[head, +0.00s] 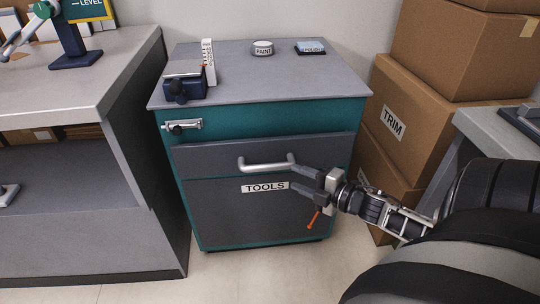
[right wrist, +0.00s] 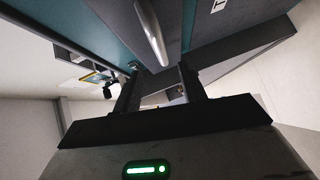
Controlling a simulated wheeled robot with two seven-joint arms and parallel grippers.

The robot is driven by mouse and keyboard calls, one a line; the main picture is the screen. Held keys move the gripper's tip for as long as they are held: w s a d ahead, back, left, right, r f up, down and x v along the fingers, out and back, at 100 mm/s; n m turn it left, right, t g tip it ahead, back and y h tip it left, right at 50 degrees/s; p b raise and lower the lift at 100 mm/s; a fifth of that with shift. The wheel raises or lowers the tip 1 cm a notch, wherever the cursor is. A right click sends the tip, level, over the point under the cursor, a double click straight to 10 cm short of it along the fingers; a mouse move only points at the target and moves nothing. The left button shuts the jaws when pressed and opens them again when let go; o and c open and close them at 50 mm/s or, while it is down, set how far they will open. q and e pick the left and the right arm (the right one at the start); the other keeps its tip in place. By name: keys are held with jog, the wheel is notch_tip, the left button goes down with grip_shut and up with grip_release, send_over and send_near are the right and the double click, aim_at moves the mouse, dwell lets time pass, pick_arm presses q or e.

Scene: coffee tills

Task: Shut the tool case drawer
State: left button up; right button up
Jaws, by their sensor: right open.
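The tool case is a teal cabinet (head: 262,119) with a grey top. Its dark grey drawer (head: 215,155) has a silver bar handle (head: 266,164), and the drawer front appears to stand out slightly from the body. A TOOLS label (head: 265,187) is on the panel below. My right gripper (head: 292,178) is open and empty, just right of and below the handle's right end. In the right wrist view the handle (right wrist: 150,30) is beyond the open fingers (right wrist: 157,72), with no clear contact. My left gripper is out of view.
A dark blue device (head: 186,88), a PAINT tin (head: 263,48) and a small blue-topped box (head: 310,47) are on the cabinet. A grey counter (head: 90,85) stands left. Cardboard boxes (head: 425,65) are stacked right. Bare floor (head: 255,275) lies in front.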

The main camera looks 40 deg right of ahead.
aim_at(274, 169)
jog(key=b+x, duration=0.4)
jog(key=x, duration=0.5)
jog(key=shift+w+f+b, duration=0.15)
jog(key=shift+w+b, duration=0.05)
jog(key=shift+b, duration=0.2)
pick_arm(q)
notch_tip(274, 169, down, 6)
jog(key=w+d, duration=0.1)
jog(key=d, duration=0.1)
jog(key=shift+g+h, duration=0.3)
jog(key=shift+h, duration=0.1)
pick_arm(e)
jog(key=shift+w+a, duration=0.15)
jog(key=shift+w, duration=0.25)
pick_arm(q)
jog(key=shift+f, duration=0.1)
